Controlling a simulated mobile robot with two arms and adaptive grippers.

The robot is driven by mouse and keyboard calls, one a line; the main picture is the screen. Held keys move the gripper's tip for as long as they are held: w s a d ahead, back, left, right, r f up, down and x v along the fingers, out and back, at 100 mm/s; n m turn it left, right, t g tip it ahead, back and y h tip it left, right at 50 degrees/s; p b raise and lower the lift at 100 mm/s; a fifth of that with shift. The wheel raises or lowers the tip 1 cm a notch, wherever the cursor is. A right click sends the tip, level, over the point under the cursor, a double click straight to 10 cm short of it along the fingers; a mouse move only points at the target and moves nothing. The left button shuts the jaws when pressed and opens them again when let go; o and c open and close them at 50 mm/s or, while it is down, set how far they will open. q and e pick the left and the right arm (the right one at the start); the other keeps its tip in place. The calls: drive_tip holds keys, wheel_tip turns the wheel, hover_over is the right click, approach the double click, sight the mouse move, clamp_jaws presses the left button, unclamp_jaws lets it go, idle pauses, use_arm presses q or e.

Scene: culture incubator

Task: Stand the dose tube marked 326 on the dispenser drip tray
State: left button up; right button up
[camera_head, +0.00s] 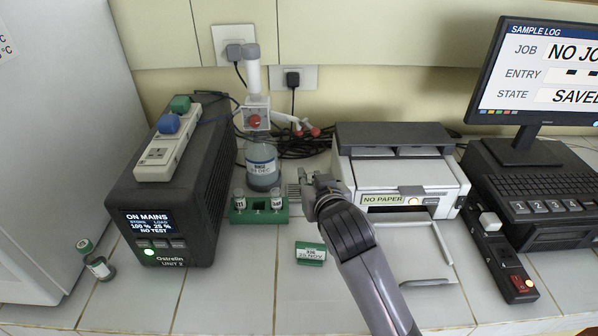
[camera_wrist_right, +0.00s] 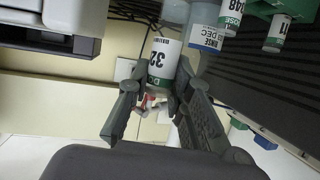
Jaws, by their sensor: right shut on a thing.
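In the wrist view, my right gripper (camera_wrist_right: 156,88) is shut on a dose tube (camera_wrist_right: 163,62). Its white label shows "32" and the last digit is hidden by a finger. In the head view, my right gripper (camera_head: 314,182) is over the counter in front of the dispenser (camera_head: 258,108), and the held tube is mostly hidden there. A grey slotted surface, seemingly the drip tray (camera_head: 292,190), shows just left of the gripper. I cannot tell whether the tube touches it. My left gripper is not in view.
A green rack (camera_head: 258,215) holds two tubes, left of the gripper. A labelled bottle (camera_head: 262,168) stands behind it. A green card stand (camera_head: 310,254) sits in front. A printer (camera_head: 395,172) is close on the right.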

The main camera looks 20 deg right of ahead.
drive_tip(key=w+p, duration=0.2)
drive_tip(key=w, duration=1)
drive_tip(key=f, duration=0.6)
drive_tip(key=shift+s+d+f, duration=0.2)
drive_tip(key=shift+d+f, duration=0.05)
drive_tip(key=shift+d, duration=0.15)
drive_tip(key=shift+f, duration=0.25)
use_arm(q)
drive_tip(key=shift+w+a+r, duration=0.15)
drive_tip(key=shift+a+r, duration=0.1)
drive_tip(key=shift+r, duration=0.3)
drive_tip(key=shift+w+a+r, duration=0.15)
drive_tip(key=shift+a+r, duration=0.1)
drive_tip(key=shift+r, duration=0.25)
use_arm(e)
drive_tip(key=shift+f, duration=0.1)
drive_tip(key=o, duration=0.9)
drive_tip(key=shift+c, duration=0.2)
